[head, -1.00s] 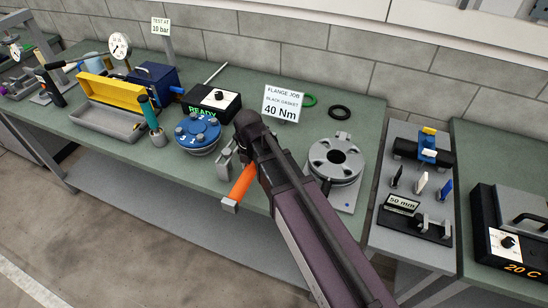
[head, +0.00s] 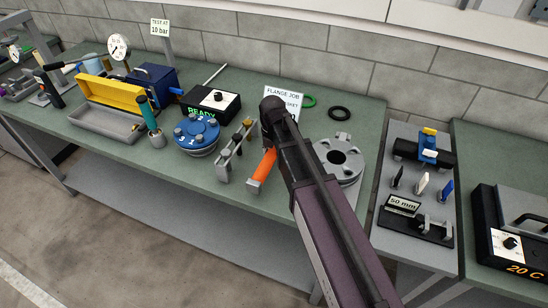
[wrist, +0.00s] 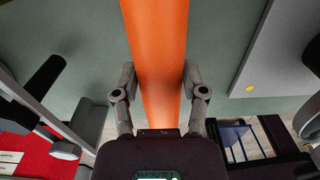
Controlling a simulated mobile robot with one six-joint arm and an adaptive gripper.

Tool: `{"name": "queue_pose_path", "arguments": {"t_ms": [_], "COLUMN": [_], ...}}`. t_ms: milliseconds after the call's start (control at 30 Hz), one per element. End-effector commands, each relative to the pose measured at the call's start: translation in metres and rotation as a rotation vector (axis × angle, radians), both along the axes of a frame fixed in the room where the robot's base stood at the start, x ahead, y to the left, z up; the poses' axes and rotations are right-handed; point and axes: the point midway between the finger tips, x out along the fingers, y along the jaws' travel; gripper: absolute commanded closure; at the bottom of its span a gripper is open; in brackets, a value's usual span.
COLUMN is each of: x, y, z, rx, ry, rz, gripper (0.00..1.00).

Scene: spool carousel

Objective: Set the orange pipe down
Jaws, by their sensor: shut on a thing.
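The orange pipe (head: 263,168) shows in the head view over the front part of the green bench (head: 215,78), with a grey piece at its near end. The rest of it is hidden behind my arm. In the wrist view the orange pipe (wrist: 155,35) runs up the middle of the picture. My gripper (wrist: 160,88) is shut on it, one finger on each side. In the head view my gripper is mostly hidden by my arm. I cannot tell whether the pipe touches the bench.
A grey rack (head: 232,158) stands just left of the pipe, and a blue flange (head: 196,132) further left. A grey flange (head: 341,157) on a plate is to the right. The "FLANGE JOB" sign (head: 282,95) is behind, partly covered. Bench space between rack and grey flange is narrow.

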Motion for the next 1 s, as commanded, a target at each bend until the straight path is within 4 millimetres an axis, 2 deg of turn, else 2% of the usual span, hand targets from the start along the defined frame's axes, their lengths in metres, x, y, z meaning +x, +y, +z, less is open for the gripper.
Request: {"name": "queue_pose_path", "arguments": {"t_ms": [267,500,700,1000], "x": [0.012,0.010,0.010,0.010], "y": [-0.008,-0.007,-0.007,-0.007], "z": [-0.002,-0.024,-0.035,-0.036], "rx": [0.000,0.000,0.000,0.000], "ry": [0.000,0.000,0.000,0.000], "rz": [0.000,0.002,0.002,0.002], "gripper": [1.00,1.00,1.00,1.00]}}
